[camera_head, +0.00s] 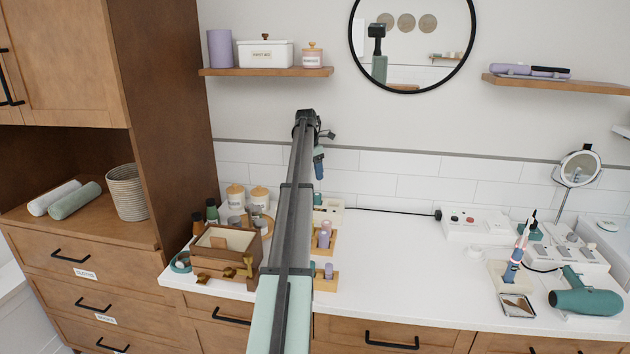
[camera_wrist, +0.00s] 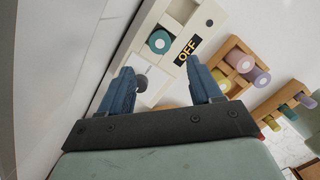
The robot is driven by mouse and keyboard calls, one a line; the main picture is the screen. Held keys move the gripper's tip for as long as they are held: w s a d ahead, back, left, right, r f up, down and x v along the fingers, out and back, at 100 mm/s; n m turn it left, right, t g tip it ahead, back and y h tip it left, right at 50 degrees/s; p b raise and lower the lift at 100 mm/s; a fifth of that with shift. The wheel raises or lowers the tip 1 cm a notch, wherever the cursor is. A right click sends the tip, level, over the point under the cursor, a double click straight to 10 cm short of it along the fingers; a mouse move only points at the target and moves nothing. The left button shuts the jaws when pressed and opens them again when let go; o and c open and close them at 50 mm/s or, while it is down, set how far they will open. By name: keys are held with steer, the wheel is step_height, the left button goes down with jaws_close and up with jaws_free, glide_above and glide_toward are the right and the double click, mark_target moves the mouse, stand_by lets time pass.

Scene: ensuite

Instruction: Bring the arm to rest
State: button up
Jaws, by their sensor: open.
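My arm stretches out over the white counter (camera_head: 390,255) in the head view. My gripper (camera_head: 319,170) hangs at its far end, near the tiled back wall, above a small cream device. In the wrist view my gripper (camera_wrist: 165,85) shows two blue fingers set wide apart with nothing held between them. Below the fingers lies the cream device (camera_wrist: 175,45) with a teal knob and an "OFF" label. I cannot tell the exact height of the fingertips above it.
Wooden racks (camera_wrist: 235,65) with coloured rolls stand beside the device. A wooden box (camera_head: 225,250) and jars stand left of my arm. A teal hair dryer (camera_head: 585,295) and a white power strip (camera_head: 468,222) lie right. A round mirror (camera_head: 415,65) hangs above. The middle counter is clear.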

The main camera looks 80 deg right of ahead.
steer(key=shift+r, duration=0.45)
steer(key=shift+w+a, duration=0.1)
